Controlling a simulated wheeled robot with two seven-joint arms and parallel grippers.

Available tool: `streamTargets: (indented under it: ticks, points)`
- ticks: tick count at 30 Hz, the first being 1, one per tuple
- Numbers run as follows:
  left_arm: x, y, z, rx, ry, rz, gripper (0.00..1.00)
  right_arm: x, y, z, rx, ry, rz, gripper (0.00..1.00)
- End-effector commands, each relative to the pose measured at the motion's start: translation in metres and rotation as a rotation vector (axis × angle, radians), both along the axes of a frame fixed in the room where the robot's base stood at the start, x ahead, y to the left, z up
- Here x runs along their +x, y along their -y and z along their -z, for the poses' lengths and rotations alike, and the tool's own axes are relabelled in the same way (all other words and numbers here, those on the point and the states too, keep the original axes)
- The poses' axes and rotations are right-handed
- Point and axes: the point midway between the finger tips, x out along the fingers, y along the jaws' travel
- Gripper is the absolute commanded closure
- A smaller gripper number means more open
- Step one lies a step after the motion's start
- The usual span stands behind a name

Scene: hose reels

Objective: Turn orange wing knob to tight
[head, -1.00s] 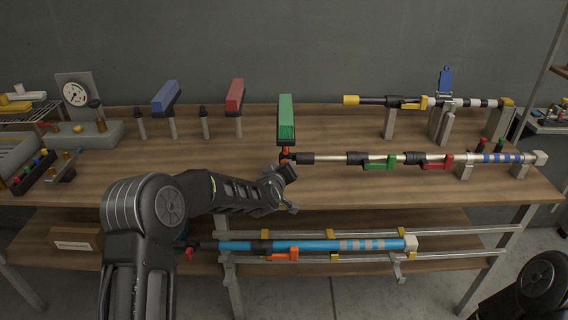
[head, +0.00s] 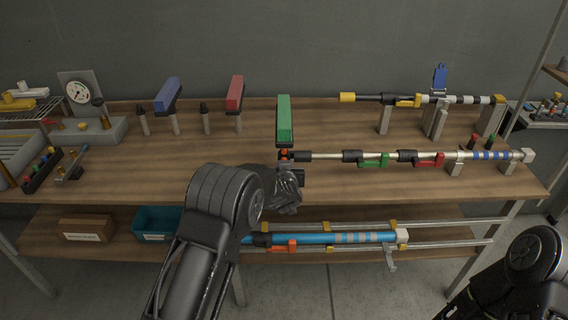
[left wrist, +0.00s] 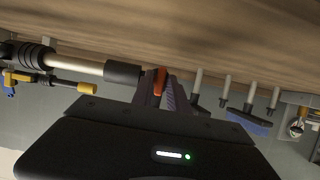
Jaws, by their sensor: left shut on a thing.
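The orange wing knob (head: 284,153) sits at the left end of a silver pole (head: 330,156), just under a green block-shaped head (head: 285,118). In the left wrist view the orange knob (left wrist: 160,80) stands between the fingers of my left gripper (left wrist: 159,88), beside the pole's black end sleeve (left wrist: 123,73). My left gripper (head: 287,168) is shut on the knob from the front, and its hand and arm hide most of the contact in the head view. My right arm shows at the lower right; its gripper is out of view.
The pole carries green (head: 373,160) and red (head: 430,160) clamp levers. A blue pole (head: 330,238) lies on the lower rails, beside a teal bin (head: 157,222). Blue (head: 168,94) and red (head: 235,89) heads stand behind on the bench (head: 130,170).

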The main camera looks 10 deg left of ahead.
Motion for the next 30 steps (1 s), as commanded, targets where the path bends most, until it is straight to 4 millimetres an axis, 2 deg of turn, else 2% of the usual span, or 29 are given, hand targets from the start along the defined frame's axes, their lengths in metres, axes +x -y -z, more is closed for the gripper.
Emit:
streamTargets:
  ticks: [10,11,15,24,30]
  points:
    - [0.0,0.0,0.001,0.003,-0.002,0.0,1.0,0.0,0.0,0.0,0.0,0.0,0.0,1.0]
    - [0.0,0.0,0.001,0.003,-0.002,0.0,0.78,0.0,0.0,0.0,0.0,0.0,0.0,1.0]
    - [0.0,0.0,0.001,0.002,-0.002,0.0,0.67,0.0,0.0,0.0,0.0,0.0,0.0,1.0]
    - [-0.001,0.0,0.0,0.002,-0.001,0.001,0.67,0.0,0.0,0.0,0.0,0.0,0.0,1.0]
    - [-0.016,0.005,-0.005,0.001,-0.001,0.002,0.67,0.0,0.0,0.006,0.001,0.002,0.0,1.0]
